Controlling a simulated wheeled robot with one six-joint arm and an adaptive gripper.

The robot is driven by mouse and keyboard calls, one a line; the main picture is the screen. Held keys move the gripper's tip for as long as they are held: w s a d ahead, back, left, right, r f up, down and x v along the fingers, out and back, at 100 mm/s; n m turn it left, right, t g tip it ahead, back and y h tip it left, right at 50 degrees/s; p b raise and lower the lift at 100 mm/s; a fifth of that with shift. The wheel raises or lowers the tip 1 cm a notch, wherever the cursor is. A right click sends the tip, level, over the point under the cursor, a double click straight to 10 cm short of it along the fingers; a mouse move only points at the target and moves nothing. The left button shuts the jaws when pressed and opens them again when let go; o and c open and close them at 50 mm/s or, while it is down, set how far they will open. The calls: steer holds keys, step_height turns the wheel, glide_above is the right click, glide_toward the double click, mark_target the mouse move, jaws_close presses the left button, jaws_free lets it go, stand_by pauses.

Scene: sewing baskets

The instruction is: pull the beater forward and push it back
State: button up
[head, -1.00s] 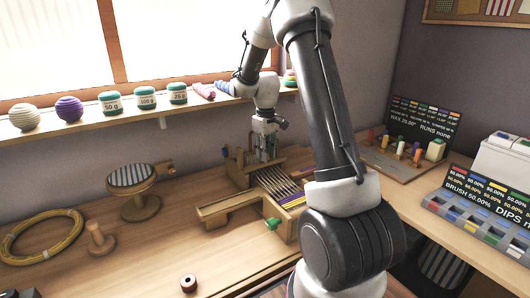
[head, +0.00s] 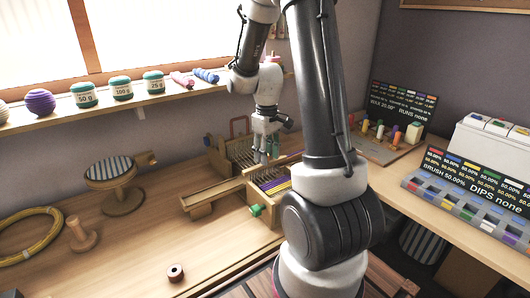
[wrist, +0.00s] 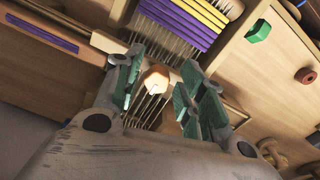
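The small wooden loom stands on the bench, and its side (head: 228,197) shows in the head view. White warp threads (head: 238,150) run through it to purple and yellow woven cloth (head: 275,184). My gripper (head: 264,157) is low over the middle of the loom, pointing down. In the wrist view its green-padded fingers (wrist: 160,95) stand apart on both sides of a rounded wooden piece (wrist: 155,78), likely part of the beater, with gaps visible. The cloth (wrist: 187,20) lies beyond. The rest of the beater is largely hidden by my gripper, and whether the fingers touch it is unclear.
The front bench is mostly clear.

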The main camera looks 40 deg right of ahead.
steer(key=shift+w+r, duration=0.1)
steer(key=shift+r, duration=0.35)
step_height(320, 180, up, 11)
stand_by(0.3)
stand_by(0.4)
steer(key=s+a+r+m+t, duration=0.1)
steer(key=s+a+r+t, duration=0.1)
steer(key=s, duration=0.7)
steer(key=s+a+r+m+t, duration=0.1)
steer(key=s+a+r, duration=0.3)
steer(key=s, duration=0.5)
steer(key=shift+s+a+r+m+t, duration=0.2)
steer(key=shift+s+a+m+t, duration=0.15)
steer(key=shift+a+t, duration=0.6)
